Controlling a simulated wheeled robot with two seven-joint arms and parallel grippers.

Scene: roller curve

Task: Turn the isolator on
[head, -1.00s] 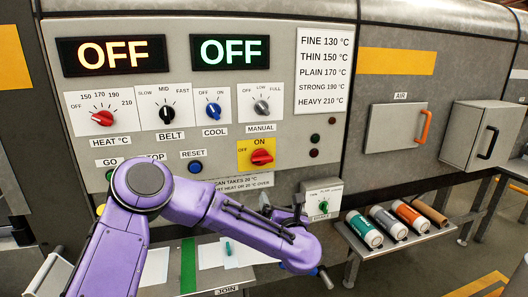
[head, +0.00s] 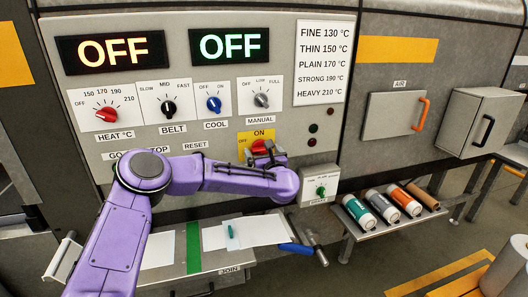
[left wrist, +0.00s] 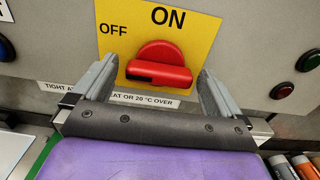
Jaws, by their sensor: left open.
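The isolator is a red rotary knob (head: 259,146) on a yellow plate (head: 243,137) marked OFF at the left and ON at the top. In the left wrist view the knob (left wrist: 163,54) has its grip bar lying nearly level, along the OFF side rather than up to ON. My left gripper (head: 262,157) is in front of the knob. In the left wrist view its two fingers (left wrist: 158,84) are apart, one on each side of the knob, with gaps visible between them and it. My right gripper is not in view.
Two displays (head: 113,52) (head: 229,45) read OFF. Red HEAT (head: 107,114), black BELT, blue COOL and grey MANUAL knobs sit above. A small box with a green knob (head: 321,190) is at the right. Below are a shelf with several rolls and a blue-handled tool (head: 295,248).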

